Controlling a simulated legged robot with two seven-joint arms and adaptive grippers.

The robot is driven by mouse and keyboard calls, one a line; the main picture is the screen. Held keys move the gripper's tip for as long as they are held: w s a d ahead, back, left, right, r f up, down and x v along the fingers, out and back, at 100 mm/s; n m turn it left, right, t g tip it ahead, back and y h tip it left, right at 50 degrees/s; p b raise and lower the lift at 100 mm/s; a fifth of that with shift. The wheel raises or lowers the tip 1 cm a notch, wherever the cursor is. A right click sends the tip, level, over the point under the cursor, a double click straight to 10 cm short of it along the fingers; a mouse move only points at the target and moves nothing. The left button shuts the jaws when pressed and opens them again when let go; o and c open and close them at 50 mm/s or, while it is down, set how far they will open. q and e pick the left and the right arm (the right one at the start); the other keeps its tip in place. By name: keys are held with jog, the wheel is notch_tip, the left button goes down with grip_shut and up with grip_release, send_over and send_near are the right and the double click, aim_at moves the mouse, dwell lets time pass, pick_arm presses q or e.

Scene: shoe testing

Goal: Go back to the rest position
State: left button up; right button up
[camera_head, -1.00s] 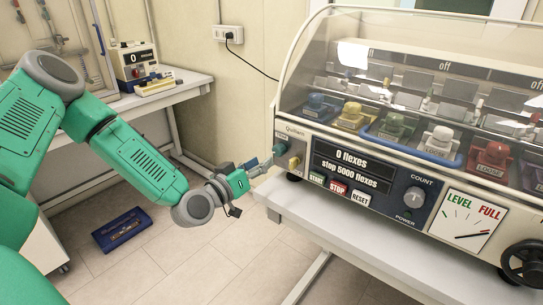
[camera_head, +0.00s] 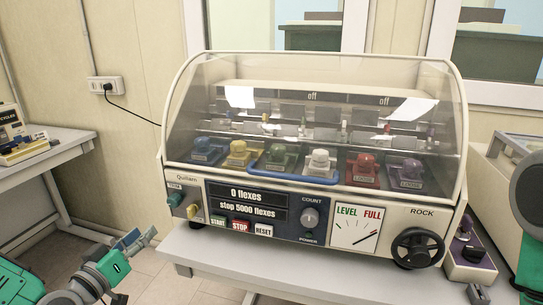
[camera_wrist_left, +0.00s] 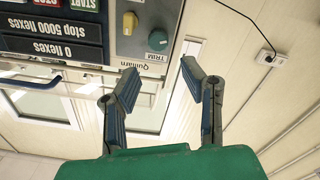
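The shoe flexing machine (camera_head: 190,210) stands on a white table under a clear, closed hood. Its display reads "0 flexes, stop 5000 flexes", and the gauge needle (camera_head: 366,237) points toward FULL. My left gripper (camera_head: 138,238) is low at the left, in front of and below the machine's left end, apart from it. In the left wrist view its two fingers (camera_wrist_left: 158,68) are spread with nothing between them. The green TRIM knob (camera_wrist_left: 157,41) and yellow knob (camera_wrist_left: 129,23) lie beyond the fingertips.
The machine's table (camera_head: 215,249) has its front edge close to my left gripper. A side table (camera_head: 58,153) with a cycle counter (camera_head: 12,130) is at the left. A small control box (camera_head: 470,255) and another large machine (camera_head: 498,190) stand at the right. A wall socket (camera_head: 106,88) has a cable.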

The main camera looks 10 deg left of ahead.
pick_arm(q)
jog(key=s+d+f+m+g+h+b, duration=0.1)
jog(key=s+d+f+m+g+b, duration=0.1)
jog(key=s+d+f+g, duration=0.6)
jog(key=s+d+f+m+g+h+b, duration=0.15)
jog(key=d+f, duration=0.25)
jog(key=f, duration=0.7)
jog(key=s+a+f+g+y+b, duration=0.1)
jog(key=s+f+g, duration=0.3)
jog(key=s, duration=0.5)
jog(key=s+a+f+g+y+b, duration=0.1)
jog(key=s+f+g+y+b, duration=0.1)
jog(key=s+f, duration=0.5)
jog(key=shift+s+f+m+g+y, duration=0.4)
jog(key=shift+s+g+y, duration=0.25)
jog(key=shift+s+g, duration=0.3)
jog(key=shift+d, duration=0.1)
